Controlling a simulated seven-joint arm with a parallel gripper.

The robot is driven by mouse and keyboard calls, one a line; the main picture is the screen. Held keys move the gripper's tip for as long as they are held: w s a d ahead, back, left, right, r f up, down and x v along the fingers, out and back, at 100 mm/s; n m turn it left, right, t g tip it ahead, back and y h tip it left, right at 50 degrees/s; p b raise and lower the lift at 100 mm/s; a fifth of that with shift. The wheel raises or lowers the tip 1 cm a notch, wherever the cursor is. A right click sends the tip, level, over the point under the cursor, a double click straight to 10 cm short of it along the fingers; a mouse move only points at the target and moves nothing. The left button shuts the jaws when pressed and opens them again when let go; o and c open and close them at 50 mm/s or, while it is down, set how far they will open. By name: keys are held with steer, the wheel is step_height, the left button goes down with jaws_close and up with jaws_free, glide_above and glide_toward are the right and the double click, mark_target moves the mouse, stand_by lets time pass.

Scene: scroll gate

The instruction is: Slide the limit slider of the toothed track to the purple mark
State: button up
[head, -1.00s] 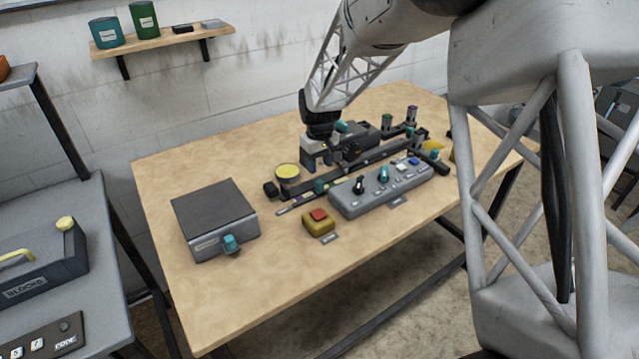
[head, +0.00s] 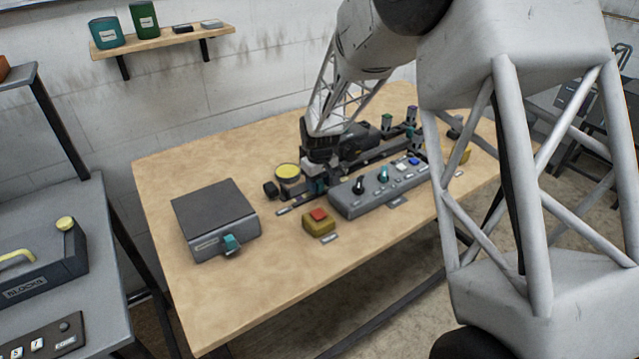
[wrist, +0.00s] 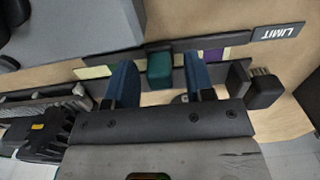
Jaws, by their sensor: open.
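The teal limit slider (wrist: 159,69) sits on its dark track in the wrist view. The purple mark (wrist: 213,54) is on the strip to its right, just past my right finger. My gripper (wrist: 159,74) is open, with one blue finger on each side of the slider and a visible gap on both sides; I see no grip on it. In the head view my gripper (head: 315,186) is low at the left end of the track, and it mostly hides the slider.
A LIMIT label (wrist: 278,32) lies beyond the purple mark. A grey control panel (head: 380,188) with knobs runs along the track's near side. A red-topped yellow button box (head: 319,223) and a grey box (head: 215,220) stand nearby.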

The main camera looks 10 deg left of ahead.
mark_target(301, 202)
jaws_close()
steer(key=shift+s+a, duration=2.25)
steer(key=shift+s, duration=0.05)
jaws_free()
steer(key=shift+r, duration=0.1)
